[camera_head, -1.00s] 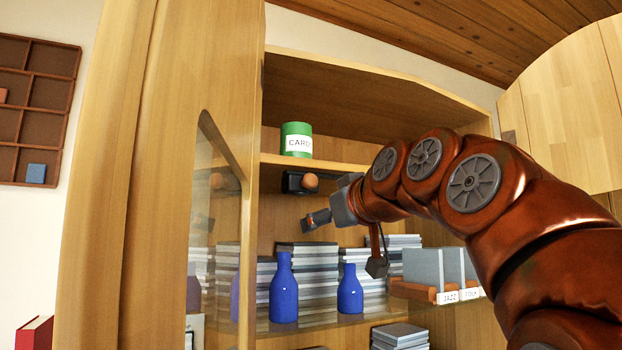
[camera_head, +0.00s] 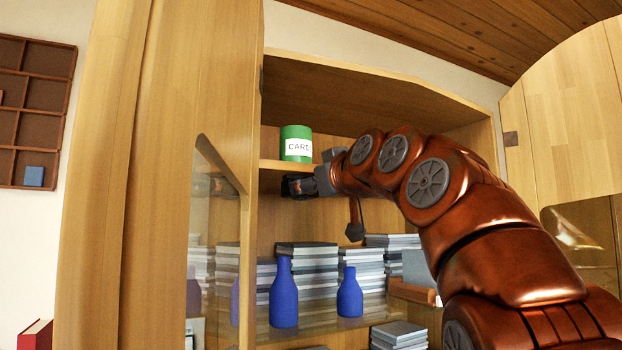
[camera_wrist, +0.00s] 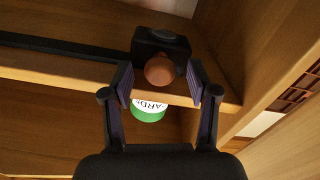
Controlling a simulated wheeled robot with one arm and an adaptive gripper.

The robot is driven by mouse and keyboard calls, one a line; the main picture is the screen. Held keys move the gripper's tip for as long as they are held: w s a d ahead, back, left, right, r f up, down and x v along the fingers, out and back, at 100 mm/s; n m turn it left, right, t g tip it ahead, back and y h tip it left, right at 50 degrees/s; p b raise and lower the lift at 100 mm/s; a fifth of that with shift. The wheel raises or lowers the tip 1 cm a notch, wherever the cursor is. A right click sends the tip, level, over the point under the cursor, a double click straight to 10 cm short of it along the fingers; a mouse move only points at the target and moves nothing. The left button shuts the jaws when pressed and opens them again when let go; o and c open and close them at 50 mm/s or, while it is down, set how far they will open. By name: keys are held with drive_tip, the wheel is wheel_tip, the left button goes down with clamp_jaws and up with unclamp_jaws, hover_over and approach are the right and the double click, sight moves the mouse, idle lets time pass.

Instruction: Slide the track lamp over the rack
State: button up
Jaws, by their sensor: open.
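The track lamp is a black block (camera_wrist: 160,42) with a round orange-brown knob (camera_wrist: 160,70), sitting on a dark track (camera_wrist: 60,46) along the shelf edge in the wrist view. My gripper (camera_wrist: 161,84) is open, with one finger on each side of the knob; I cannot tell whether either finger touches it. In the head view my gripper (camera_head: 299,186) is at the lamp under the upper shelf and largely hides it. The rack (camera_head: 412,291), an orange-brown holder with grey records, is on the lower shelf to the right, partly behind my arm.
A green can (camera_head: 296,143) with a white label stands on the upper shelf just above my gripper. Two blue bottles (camera_head: 284,295) and stacks of grey cases (camera_head: 306,268) fill the shelf below. A glass-paned door (camera_head: 216,240) stands at the left.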

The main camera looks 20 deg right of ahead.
drive_tip(key=shift+w+a, duration=0.15)
drive_tip(key=shift+w, duration=0.6)
drive_tip(key=shift+c, duration=0.2)
clamp_jaws()
